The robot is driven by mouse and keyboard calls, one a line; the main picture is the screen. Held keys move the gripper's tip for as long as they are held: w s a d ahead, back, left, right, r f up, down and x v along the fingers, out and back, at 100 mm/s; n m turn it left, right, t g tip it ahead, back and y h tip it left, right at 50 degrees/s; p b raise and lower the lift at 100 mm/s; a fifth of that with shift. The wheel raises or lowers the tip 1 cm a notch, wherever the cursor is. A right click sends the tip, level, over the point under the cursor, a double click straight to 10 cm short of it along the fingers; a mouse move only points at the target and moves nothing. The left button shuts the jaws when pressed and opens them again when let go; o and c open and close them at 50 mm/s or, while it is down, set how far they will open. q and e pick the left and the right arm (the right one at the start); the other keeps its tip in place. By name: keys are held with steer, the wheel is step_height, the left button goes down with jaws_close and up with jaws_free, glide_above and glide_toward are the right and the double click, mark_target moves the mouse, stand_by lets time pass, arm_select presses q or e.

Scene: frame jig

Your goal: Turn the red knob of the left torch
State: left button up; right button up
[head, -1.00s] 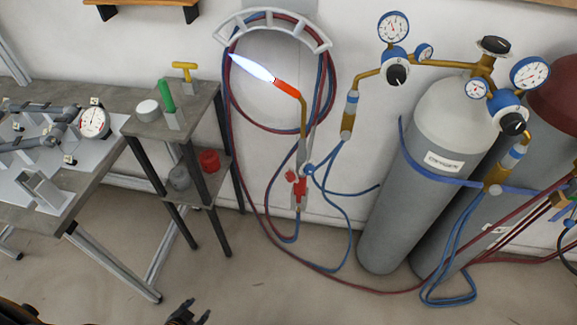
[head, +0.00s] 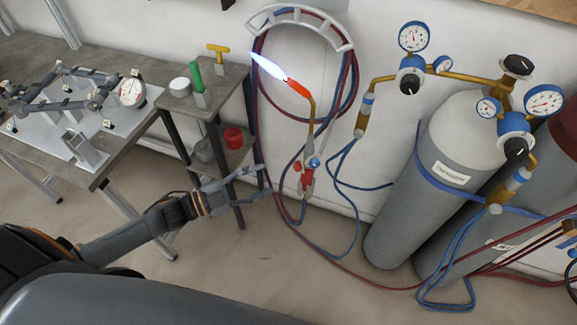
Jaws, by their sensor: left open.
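The torch (head: 312,112) hangs upright by the wall, with a brass tube, an orange-hot nozzle and a blue-white flame pointing up and left. Its red knob (head: 297,166) sits on the left side of the handle, and a blue knob (head: 314,162) sits on the right. My left gripper (head: 265,179) comes in from the left with its fingers spread and empty. Its tips point at the torch handle, a little left of the red knob and apart from it in the picture. My right gripper is not in view.
A small two-level stand (head: 228,82) with a green cylinder and red and grey cups is behind my left gripper. Gas cylinders (head: 420,200) with gauges stand at the right. Blue and dark red hoses hang around the torch and from a wall rack (head: 300,15).

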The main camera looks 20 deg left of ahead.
mark_target(295, 168)
arm_select(q)
steer(key=p+x, duration=0.1)
steer(key=x, duration=0.7)
steer(key=shift+d, duration=0.15)
steer(key=shift+c, duration=0.2)
steer(key=shift+f, duration=0.1)
jaws_close()
